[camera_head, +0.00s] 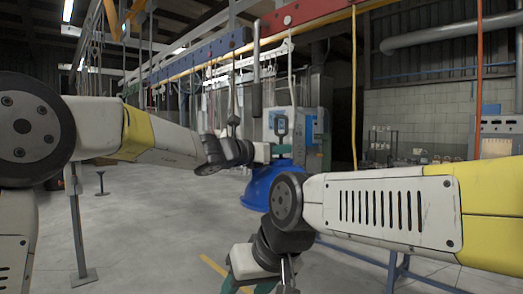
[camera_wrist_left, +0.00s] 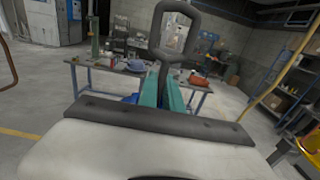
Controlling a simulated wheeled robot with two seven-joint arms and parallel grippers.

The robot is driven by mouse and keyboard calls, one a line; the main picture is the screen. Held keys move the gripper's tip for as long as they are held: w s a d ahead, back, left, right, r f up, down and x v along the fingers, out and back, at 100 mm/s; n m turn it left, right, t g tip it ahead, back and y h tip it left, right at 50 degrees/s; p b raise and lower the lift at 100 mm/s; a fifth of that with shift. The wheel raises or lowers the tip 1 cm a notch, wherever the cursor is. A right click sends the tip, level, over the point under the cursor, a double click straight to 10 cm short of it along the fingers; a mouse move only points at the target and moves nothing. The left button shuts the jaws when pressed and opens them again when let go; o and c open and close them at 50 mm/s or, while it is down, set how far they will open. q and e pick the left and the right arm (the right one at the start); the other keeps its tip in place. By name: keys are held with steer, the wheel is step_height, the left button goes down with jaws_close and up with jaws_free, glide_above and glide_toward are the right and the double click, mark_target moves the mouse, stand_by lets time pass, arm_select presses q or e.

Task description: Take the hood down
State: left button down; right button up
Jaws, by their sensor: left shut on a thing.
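The hood is a blue dome (camera_head: 262,188) with a dark grey loop (camera_head: 281,124) standing up from its top, in the middle of the head view. My left gripper (camera_head: 281,149) is shut on the hood at the stem below the loop. In the left wrist view the loop (camera_wrist_left: 174,32) rises above the teal fingers (camera_wrist_left: 162,92), and only a sliver of blue shows beside them. My right arm hides the hood's lower right part. My right gripper (camera_head: 252,286) is low at the bottom edge, cut off, and away from the hood.
A pale line (camera_head: 290,70) hangs from the overhead rail (camera_head: 215,48) above the hood. A yellow hose (camera_head: 354,90) hangs to its right. A cluttered workbench (camera_wrist_left: 112,68) shows in the left wrist view. Grey floor (camera_head: 150,230) is open at left, beside a metal post (camera_head: 78,235).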

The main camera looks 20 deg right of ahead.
arm_select(q)
steer(key=v, duration=1)
steer(key=shift+r, duration=0.25)
